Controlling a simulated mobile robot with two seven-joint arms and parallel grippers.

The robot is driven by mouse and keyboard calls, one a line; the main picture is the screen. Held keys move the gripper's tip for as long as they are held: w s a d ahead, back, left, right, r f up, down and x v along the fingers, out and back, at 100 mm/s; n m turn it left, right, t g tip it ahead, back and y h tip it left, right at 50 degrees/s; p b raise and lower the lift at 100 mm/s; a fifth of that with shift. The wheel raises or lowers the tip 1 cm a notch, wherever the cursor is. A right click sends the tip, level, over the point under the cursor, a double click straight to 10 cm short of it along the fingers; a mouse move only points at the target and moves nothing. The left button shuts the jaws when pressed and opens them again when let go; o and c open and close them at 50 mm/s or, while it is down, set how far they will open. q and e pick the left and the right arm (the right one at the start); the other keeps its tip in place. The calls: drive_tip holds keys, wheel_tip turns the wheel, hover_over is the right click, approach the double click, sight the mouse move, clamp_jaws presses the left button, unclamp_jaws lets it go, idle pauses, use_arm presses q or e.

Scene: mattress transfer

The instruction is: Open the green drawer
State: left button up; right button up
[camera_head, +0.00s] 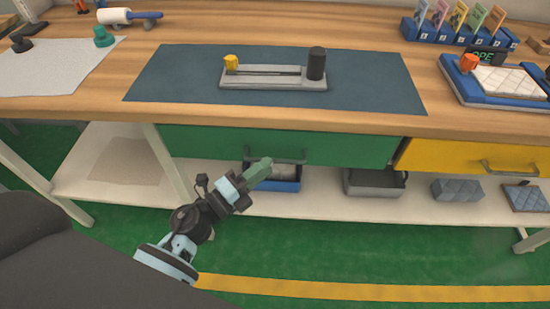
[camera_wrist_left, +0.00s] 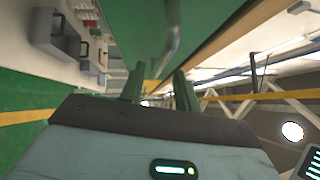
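The green drawer (camera_head: 340,147) sits shut under the front edge of the wooden workbench, with a metal bar handle (camera_head: 276,156) on its front. My left gripper (camera_head: 264,165) reaches up from below, with its green fingers just in front of the handle's left part. In the left wrist view the two fingers (camera_wrist_left: 158,75) stand apart with an empty gap between them. The handle (camera_wrist_left: 172,38) shows there beyond the fingertips, against the drawer's green front (camera_wrist_left: 130,25). I cannot tell whether a finger touches the handle. My right gripper is not in view.
A yellow drawer (camera_head: 440,157) adjoins on the right. On the bench are a dark mat (camera_head: 375,85) and a grey fixture (camera_head: 270,82).

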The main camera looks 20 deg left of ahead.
sight(275, 159)
use_arm(q)
drive_tip(key=shift+x, duration=2.15)
clamp_jaws()
